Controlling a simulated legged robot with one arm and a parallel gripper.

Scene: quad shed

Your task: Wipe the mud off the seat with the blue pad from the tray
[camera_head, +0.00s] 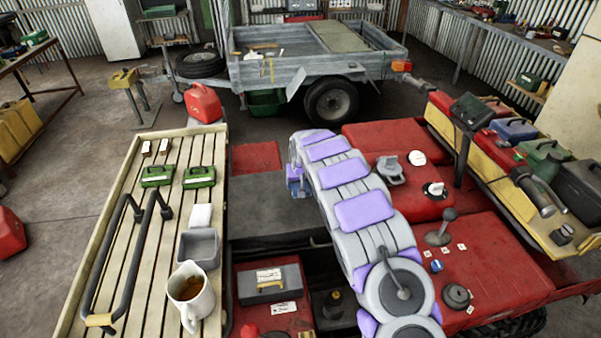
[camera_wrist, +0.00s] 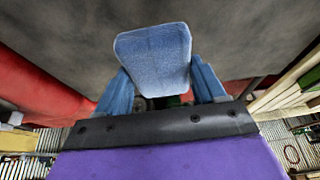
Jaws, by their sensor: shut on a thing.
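The blue pad (camera_wrist: 153,57) is held between the two blue fingers of my gripper (camera_wrist: 160,84) in the wrist view. In the head view my gripper (camera_head: 297,183) is at the far end of my arm, over the right part of the dark grey seat (camera_head: 265,200); the pad cannot be made out there. A broad grey surface (camera_wrist: 230,40), seemingly the seat, lies beyond the pad in the wrist view. I cannot tell whether the pad touches it. No distinct mud patch shows. The small grey tray (camera_head: 200,247) on the slatted rack looks empty.
The slatted rack (camera_head: 110,225) left of the seat carries a mug (camera_head: 191,293) of brown liquid, green boxes (camera_head: 157,175), a white block (camera_head: 200,216) and a black bar handle (camera_head: 152,220). Red bodywork (camera_head: 480,265) with knobs lies right of my arm. A trailer (camera_head: 300,73) stands behind.

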